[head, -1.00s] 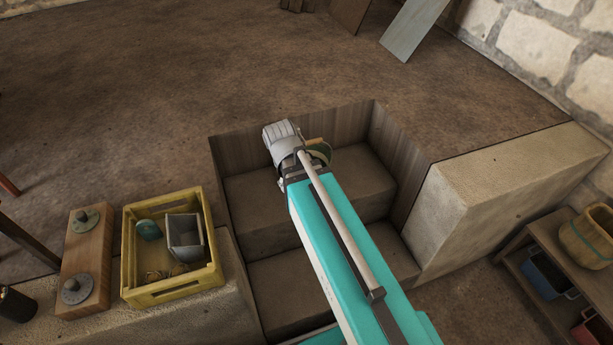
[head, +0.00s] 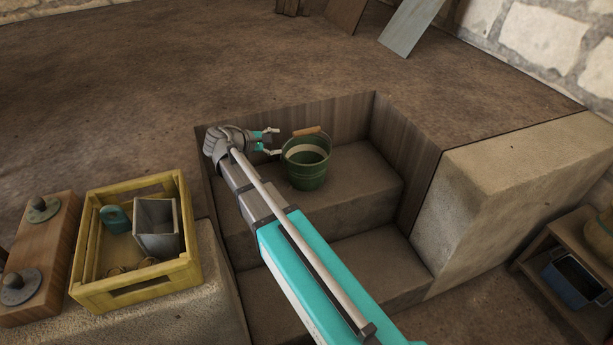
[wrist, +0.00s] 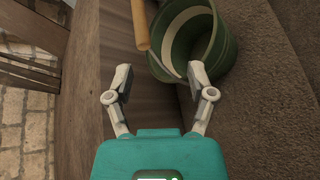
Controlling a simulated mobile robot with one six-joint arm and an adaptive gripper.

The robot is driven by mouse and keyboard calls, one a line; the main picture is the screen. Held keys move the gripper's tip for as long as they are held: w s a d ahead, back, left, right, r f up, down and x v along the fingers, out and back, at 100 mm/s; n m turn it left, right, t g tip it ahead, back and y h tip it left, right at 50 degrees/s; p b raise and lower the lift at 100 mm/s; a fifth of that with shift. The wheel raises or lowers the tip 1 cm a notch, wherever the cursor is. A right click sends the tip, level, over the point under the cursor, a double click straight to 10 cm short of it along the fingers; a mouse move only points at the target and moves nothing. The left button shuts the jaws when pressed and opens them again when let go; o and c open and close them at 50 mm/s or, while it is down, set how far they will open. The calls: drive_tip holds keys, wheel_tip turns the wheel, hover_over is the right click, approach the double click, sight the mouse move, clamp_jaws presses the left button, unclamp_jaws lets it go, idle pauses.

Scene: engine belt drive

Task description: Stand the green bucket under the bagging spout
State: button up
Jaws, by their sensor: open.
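The green bucket (head: 306,166) stands upright on the upper step of the recessed stairwell in the head view. It has a pale band inside and a wooden grip (head: 307,131) on its handle. My gripper (head: 272,142) is open and empty just left of the bucket, pointing toward it. I see no gap closed on the handle. No bagging spout can be made out in either view.
Wooden walls (head: 398,165) enclose the steps, with a stone block (head: 500,200) at right. A yellow crate (head: 85,250) holding a metal scoop-like box stands at left beside a wooden board (head: 42,260). A shelf (head: 560,285) with a blue bucket is at lower right. The lower step is partly clear.

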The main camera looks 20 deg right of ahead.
drive_tip(key=shift+w+a+r+n+t+h+b, duration=0.15)
drive_tip(key=shift+w+a+n+h+b, duration=0.15)
drive_tip(key=shift+w, duration=0.25)
drive_tip(key=shift+w+a+n+t+h+b, duration=0.15)
drive_tip(key=shift+w+a+n+h+b, duration=0.15)
drive_tip(key=shift+w, duration=0.25)
drive_tip(key=b, duration=0.2)
approach(305, 132)
drive_tip(key=w+d+f, duration=0.2)
drive_tip(key=d, duration=0.2)
drive_tip(key=shift+w+d+f, duration=0.25)
drive_tip(key=shift+w+d, duration=0.1)
drive_tip(key=shift+b+x, duration=0.7)
drive_tip(key=shift+x, duration=1.95)
drive_tip(key=shift+s+r, duration=0.15)
drive_tip(key=shift+r, duration=0.05)
